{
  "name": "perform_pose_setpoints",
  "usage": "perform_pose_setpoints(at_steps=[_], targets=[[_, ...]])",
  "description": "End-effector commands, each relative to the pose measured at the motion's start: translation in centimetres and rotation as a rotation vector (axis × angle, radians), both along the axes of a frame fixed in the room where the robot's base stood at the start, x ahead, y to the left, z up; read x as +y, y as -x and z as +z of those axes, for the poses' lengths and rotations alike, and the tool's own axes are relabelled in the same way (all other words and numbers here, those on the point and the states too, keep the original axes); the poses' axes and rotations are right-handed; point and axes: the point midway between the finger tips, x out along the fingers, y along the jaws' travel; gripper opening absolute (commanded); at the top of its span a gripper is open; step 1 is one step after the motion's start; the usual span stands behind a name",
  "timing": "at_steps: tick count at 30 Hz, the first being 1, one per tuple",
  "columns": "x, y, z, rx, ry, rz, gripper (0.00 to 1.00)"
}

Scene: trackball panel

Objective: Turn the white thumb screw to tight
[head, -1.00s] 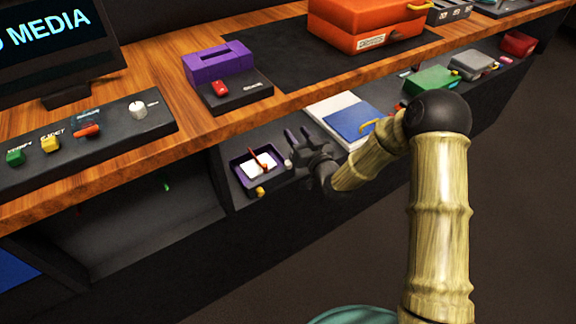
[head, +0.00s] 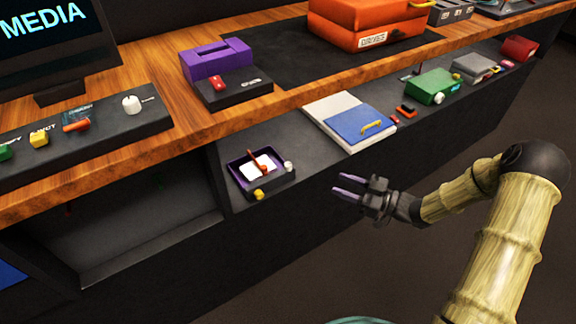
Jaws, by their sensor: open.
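A small white thumb screw (head: 288,166) sits at the right side of a dark purple-lined tray (head: 240,164) on the lower shelf. Its turn position is too small to read. A yellow knob (head: 258,195) is at the tray's front edge. A white pad with a red-orange stick on it lies in the tray. My gripper (head: 339,185) is open and empty, with purple fingers pointing left toward the tray. In the picture it is right of and slightly below the white screw, clearly apart from it.
A white board with a blue panel (head: 355,122) and yellow handle lies on the shelf above my gripper. A green box (head: 432,86) is farther right. The wooden desk (head: 150,75) overhangs behind. A desk panel carries another white knob (head: 131,104). Dark floor is free in front.

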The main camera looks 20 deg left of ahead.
Motion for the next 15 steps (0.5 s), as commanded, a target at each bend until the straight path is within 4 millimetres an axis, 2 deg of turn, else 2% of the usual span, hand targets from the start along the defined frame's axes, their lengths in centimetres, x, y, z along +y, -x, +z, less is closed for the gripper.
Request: perform_pose_setpoints(at_steps=[8,15], targets=[[0.4,-0.1,0.0,-0.001,-0.001,0.000,0.41],[3.3,-0.5,-0.1,-0.001,-0.002,0.002,0.41]])
